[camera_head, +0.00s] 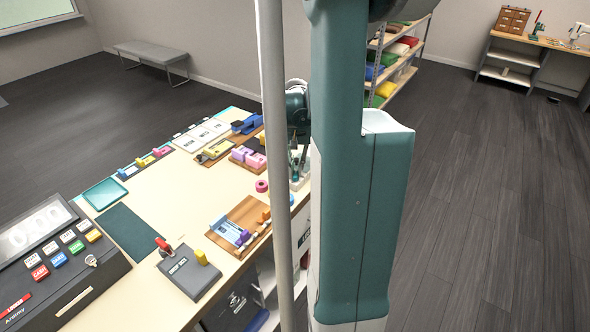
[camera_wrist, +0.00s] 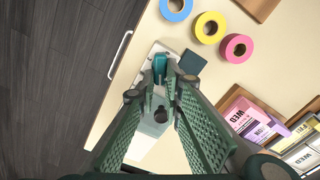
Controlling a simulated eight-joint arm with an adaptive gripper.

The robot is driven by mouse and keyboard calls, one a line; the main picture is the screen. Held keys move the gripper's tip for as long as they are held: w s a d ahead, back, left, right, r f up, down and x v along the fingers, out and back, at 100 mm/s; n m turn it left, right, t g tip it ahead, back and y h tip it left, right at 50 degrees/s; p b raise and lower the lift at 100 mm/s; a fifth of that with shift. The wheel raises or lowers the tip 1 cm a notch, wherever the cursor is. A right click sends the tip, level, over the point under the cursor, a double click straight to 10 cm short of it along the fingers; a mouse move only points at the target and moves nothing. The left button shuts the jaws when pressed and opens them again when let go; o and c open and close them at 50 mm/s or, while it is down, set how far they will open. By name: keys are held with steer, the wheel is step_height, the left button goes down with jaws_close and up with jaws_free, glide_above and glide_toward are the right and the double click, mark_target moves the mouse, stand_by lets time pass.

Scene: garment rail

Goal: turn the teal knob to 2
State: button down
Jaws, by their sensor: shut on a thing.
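In the wrist view the teal knob (camera_wrist: 160,66) stands on a pale unit near the table's edge. My gripper (camera_wrist: 158,84) reaches down over the unit, and its two fingertips are closed on the knob's sides. The pale unit (camera_wrist: 143,72) is partly covered by the fingers. Its scale and the number 2 cannot be made out, so the knob's setting cannot be told. In the head view my own arm and a pole hide most of this spot, and the knob cannot be picked out there.
Blue, yellow and pink tape rolls (camera_wrist: 210,27) lie close beyond the knob. A dark teal square (camera_wrist: 192,62) sits beside it. Pink and purple blocks (camera_wrist: 252,122) stand on a wooden tray to the right. A cash register (camera_head: 55,255) occupies the table's near left.

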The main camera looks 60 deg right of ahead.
mark_target(296, 171)
steer(key=shift+s+m, duration=0.1)
steer(key=shift+m, duration=0.4)
steer(key=c, duration=2.5)
jaws_free()
steer(key=shift+o, duration=0.2)
steer(key=shift+r, duration=0.15)
step_height(296, 171, up, 12)
